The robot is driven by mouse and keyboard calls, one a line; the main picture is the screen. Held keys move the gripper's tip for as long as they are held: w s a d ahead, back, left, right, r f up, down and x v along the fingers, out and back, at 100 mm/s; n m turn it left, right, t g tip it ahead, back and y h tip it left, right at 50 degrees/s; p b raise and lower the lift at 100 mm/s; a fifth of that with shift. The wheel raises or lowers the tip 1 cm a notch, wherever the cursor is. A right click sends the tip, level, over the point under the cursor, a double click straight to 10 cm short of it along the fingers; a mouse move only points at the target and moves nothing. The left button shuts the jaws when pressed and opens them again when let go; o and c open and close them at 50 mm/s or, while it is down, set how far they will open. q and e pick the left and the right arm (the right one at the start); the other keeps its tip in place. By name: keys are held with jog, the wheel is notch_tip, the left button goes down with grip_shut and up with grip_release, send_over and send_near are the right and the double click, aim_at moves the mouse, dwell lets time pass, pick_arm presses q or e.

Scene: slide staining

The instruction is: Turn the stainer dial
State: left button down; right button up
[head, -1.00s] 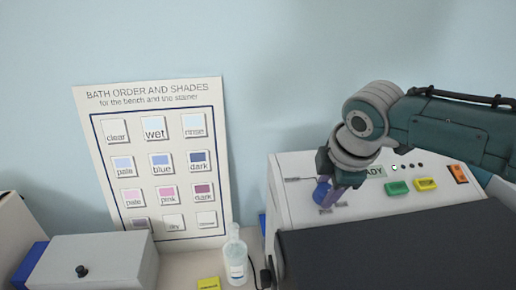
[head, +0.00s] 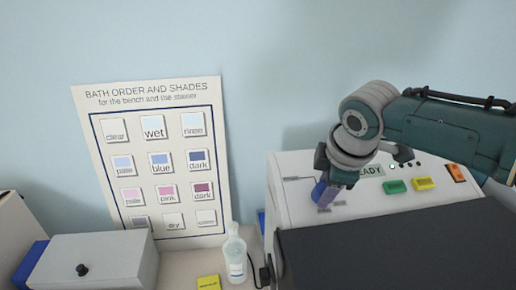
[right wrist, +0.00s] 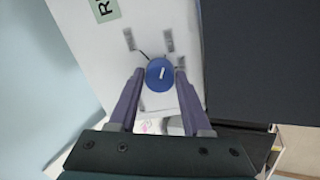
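The stainer dial is a round blue knob (right wrist: 160,74) with a white mark, on the stainer's pale panel. In the right wrist view it sits between the two purple fingertips of my right gripper (right wrist: 160,73). The fingers are apart, one on each side of the dial, with what looks like a small gap; contact is hard to judge. In the head view my right gripper (head: 325,192) points down at the left part of the stainer panel (head: 290,165) and mostly covers the dial. My left gripper is not in view.
A dark cover (head: 400,245) lies in front. A bottle (head: 235,255) and a wall chart (head: 150,95) are at left.

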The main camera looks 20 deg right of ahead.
jog(key=o, duration=0.4)
jog(key=shift+c, duration=0.2)
jog(key=shift+s+a+r, duration=0.1)
jog(key=shift+s+r, duration=0.1)
jog(key=shift+r, duration=0.35)
jog(key=b+v, duration=0.1)
jog(key=v, duration=0.8)
jog(key=shift+f, duration=0.1)
